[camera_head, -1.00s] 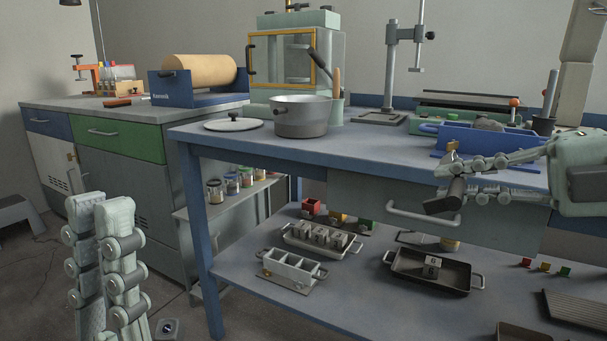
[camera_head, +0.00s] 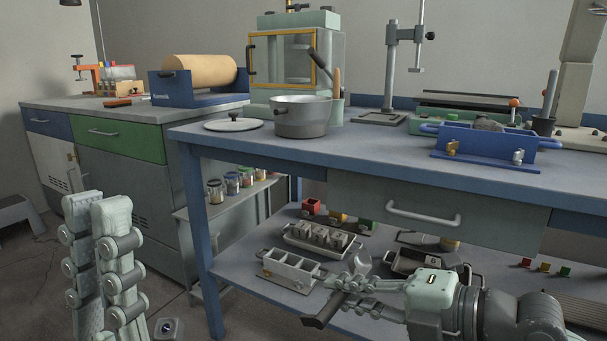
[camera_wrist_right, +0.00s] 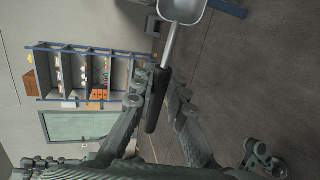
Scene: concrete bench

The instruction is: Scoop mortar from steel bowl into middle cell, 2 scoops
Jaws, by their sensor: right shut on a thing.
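The steel bowl (camera_head: 300,118) stands on the blue bench top, its inside mostly hidden by its rim, so I cannot see mortar. A pale mould with a row of open cells (camera_head: 290,267) sits on the lower shelf; its middle cell looks empty. My right gripper (camera_head: 350,287) is shut on a scoop by its dark handle (camera_head: 322,311), in front of the lower shelf, right of the mould. The metal scoop head (camera_wrist_right: 183,9) shows at the top of the right wrist view and looks empty. My left gripper (camera_head: 101,205) points up at lower left, away from the bench, its fingers overlapping in view.
A lid (camera_head: 234,125) lies left of the bowl. On the shelf, a tray of cubes (camera_head: 345,253) stands behind the mould and a dark tray (camera_head: 396,270) is partly hidden by my right gripper. A blue mould (camera_head: 485,150) sits on the bench at right.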

